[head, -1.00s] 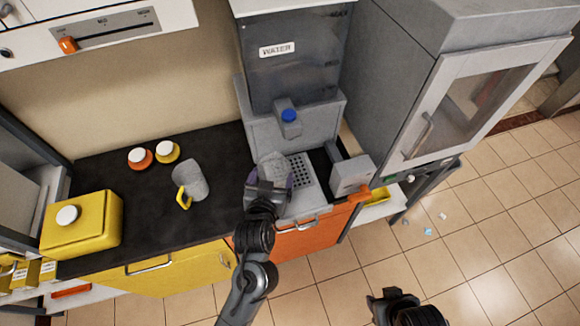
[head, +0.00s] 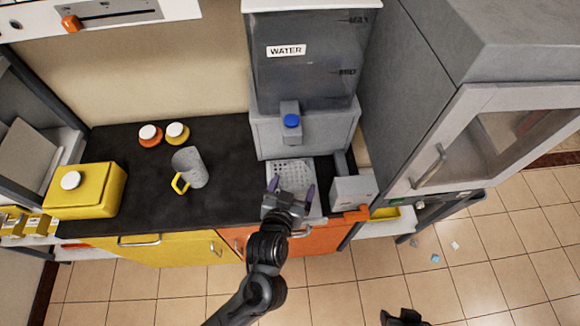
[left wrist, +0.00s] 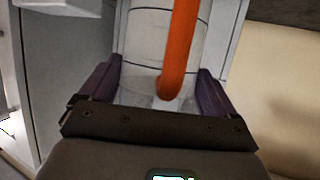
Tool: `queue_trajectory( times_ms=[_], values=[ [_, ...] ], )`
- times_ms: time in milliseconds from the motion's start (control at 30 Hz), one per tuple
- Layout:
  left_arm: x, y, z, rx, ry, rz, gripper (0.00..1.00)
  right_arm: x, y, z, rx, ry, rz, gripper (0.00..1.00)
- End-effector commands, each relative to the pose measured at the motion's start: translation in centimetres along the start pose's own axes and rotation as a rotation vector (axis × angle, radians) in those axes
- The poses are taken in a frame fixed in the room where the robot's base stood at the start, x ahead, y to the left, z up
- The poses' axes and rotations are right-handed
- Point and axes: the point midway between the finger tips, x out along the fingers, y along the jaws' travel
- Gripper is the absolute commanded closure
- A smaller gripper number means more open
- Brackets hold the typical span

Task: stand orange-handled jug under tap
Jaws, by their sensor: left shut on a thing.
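The clear jug (head: 290,174) is over the perforated drip tray (head: 310,207), in front of and below the blue-topped tap (head: 291,121) in the head view. My left gripper (head: 291,190) is shut on the jug's body from the front, one purple finger at each side. The left wrist view shows the orange handle (left wrist: 178,45) between the fingers (left wrist: 160,85), with the clear jug wall (left wrist: 142,45) behind it. The jug looks upright; whether its base touches the tray is hidden. My right gripper (head: 402,317) is at the bottom edge, mostly cut off.
A yellow-handled jug (head: 190,168), two capped bottles (head: 150,136) (head: 177,134) and a yellow canister (head: 85,192) stand left on the dark counter (head: 235,150). A grey box (head: 352,190) stands close right of the tray. The WATER tank (head: 305,65) is above the tap.

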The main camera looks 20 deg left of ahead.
Motion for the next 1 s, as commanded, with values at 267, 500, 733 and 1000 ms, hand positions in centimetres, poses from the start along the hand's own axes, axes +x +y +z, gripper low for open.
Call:
queue_trajectory(
  times_ms=[267, 500, 733, 1000],
  values=[
    [6.3, -2.9, -2.6, 0.002, 0.003, -0.002, 0.56, 0.8, 0.0, 0.3, 0.002, 0.000, -0.001, 0.57],
    [9.3, -3.9, -2.0, 0.001, -0.006, 0.000, 0.56, 1.3, 0.0, 0.4, 0.000, 0.000, 0.001, 0.57],
    [9.9, -3.9, -0.7, 0.001, -0.001, 0.001, 0.56, 1.4, 0.2, 0.4, -0.007, 0.000, 0.007, 0.57],
    [10.7, -3.9, 1.5, 0.001, -0.003, 0.000, 0.56, 1.8, 0.2, 0.6, -0.007, 0.000, 0.008, 0.57]
  ],
)
